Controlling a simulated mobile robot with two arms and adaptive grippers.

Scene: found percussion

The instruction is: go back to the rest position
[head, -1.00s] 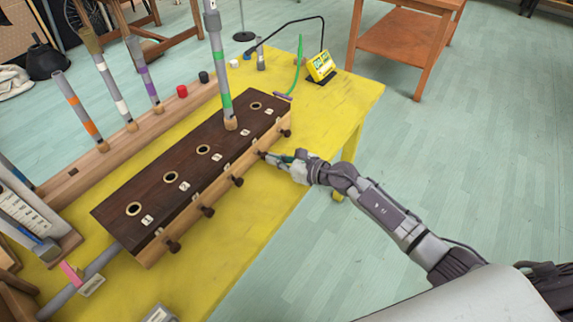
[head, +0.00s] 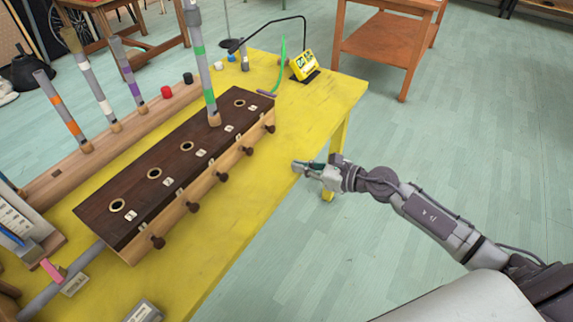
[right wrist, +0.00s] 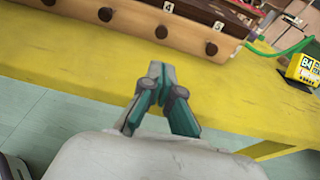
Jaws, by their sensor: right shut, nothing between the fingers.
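My right gripper (head: 300,166) is shut and empty at the right edge of the yellow table (head: 240,215). In the right wrist view its fingers (right wrist: 161,72) are closed together, pointing at the front of the wooden chest (right wrist: 135,35) with a gap between. In the head view the dark-topped chest (head: 150,192) has a row of round holes, numbered tags and dark knobs along its front. My left gripper is not in view.
A wooden rack (head: 110,140) with several banded tubes stands left of the chest. A yellow display (head: 304,65) and green strip (head: 283,60) sit at the table's far end. An orange wooden stand (head: 375,45) is behind. The floor (head: 470,140) at right is clear.

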